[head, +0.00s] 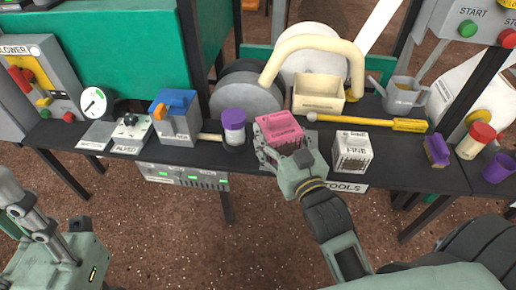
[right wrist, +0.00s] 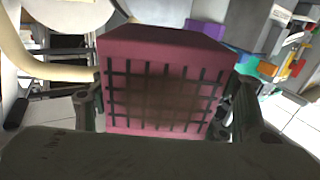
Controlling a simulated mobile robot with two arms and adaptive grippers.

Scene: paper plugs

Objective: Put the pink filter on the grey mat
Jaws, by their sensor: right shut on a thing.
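The pink filter (head: 279,129) is a boxy pink block near the front edge of the dark bench in the head view. In the right wrist view the filter (right wrist: 160,45) shows a face with a dark grid. My right gripper (head: 279,148) is shut on it, with a finger on either side. I cannot tell whether the filter touches the bench. A flat grey plate (head: 95,136) lies at the bench's left; I cannot tell whether it is the grey mat. Part of my left arm shows at the lower left, without a clear view of its gripper.
A purple-lidded jar (head: 233,127) stands just left of the filter. A white box (head: 352,151) stands to its right. A yellow-handled tool (head: 370,123) and a cream bin (head: 318,94) lie behind. A blue-grey device (head: 176,118) stands farther left.

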